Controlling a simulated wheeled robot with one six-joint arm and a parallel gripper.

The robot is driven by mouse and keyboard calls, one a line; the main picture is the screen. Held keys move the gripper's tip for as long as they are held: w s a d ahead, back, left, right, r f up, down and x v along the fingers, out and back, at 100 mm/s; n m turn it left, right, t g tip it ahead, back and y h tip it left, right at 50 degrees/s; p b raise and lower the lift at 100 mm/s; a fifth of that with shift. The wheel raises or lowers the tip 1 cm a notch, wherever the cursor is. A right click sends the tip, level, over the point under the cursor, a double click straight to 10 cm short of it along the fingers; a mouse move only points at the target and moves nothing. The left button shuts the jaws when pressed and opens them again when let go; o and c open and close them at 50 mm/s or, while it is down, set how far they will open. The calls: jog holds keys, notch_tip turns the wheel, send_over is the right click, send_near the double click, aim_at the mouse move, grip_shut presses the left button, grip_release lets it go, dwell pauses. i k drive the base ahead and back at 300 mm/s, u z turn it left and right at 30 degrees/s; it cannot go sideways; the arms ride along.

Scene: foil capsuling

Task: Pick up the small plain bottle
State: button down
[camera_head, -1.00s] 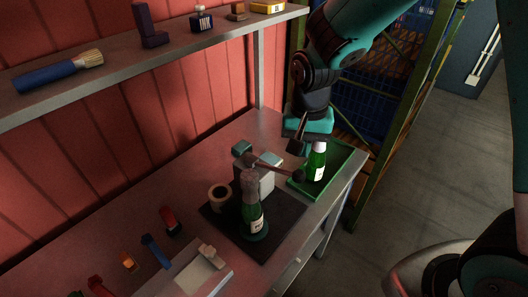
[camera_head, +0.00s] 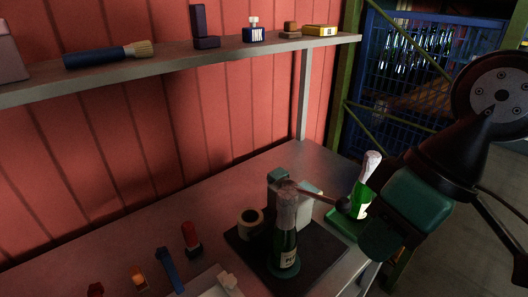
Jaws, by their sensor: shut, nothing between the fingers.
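No bottle without a label stands out. The smallest is a dark blue one (camera_head: 254,34) with a pale label and light top, on the shelf. A green bottle with pale foil over its neck (camera_head: 366,190) stands in the green tray at the right, partly hidden low down. Another green bottle with pinkish foil (camera_head: 286,240) stands on the dark mat in front of the capsuling device (camera_head: 309,214). My gripper (camera_head: 378,241) is shut and empty, just right of the tray bottle; its fingertips are hard to make out, and I cannot tell if it touches that bottle.
The shelf (camera_head: 170,62) also holds a brush (camera_head: 108,54), a purple block (camera_head: 203,28) and a yellow box (camera_head: 320,30). A tape roll (camera_head: 250,222) and several small tools lie on the bench. The bench's back left is clear. Blue racking (camera_head: 420,55) stands behind.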

aim_at(285, 234)
jog(key=z, duration=0.05)
jog(key=k, duration=1.05)
jog(key=u, duration=0.9)
jog(key=i, duration=0.85)
jog(key=z, duration=0.3)
